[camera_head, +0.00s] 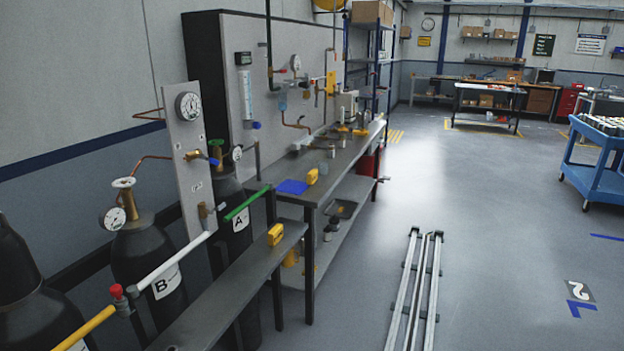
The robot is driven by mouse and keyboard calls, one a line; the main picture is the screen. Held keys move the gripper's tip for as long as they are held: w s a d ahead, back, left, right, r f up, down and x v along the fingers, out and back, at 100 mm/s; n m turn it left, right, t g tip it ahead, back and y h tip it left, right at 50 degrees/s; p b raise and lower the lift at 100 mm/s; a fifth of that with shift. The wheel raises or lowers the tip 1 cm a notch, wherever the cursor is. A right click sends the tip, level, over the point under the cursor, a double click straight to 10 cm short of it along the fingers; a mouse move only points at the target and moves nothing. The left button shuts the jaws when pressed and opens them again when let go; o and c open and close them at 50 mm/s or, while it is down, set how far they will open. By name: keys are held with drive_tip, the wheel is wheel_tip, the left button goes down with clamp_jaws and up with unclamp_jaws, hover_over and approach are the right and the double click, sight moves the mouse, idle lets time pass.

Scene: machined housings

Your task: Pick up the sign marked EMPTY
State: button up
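I cannot read the word EMPTY on anything in this view. A small yellow block-like object (275,235) stands on the near narrow grey bench. A similar yellow object (312,177) stands on the farther workbench, next to a flat blue item (291,187). Either could be a sign, but any lettering is too small to tell. Dark gas cylinders stand at the left; one carries a white label B (166,282) and another a label A (239,219). My gripper is not in view.
The near bench (222,299) and farther workbench (333,187) run along the wall panel. Coloured handles, including a green one (247,204), stick out by the cylinders. Floor rails (401,290) lie right of the benches. A blue cart (594,170) stands far right; the floor between is clear.

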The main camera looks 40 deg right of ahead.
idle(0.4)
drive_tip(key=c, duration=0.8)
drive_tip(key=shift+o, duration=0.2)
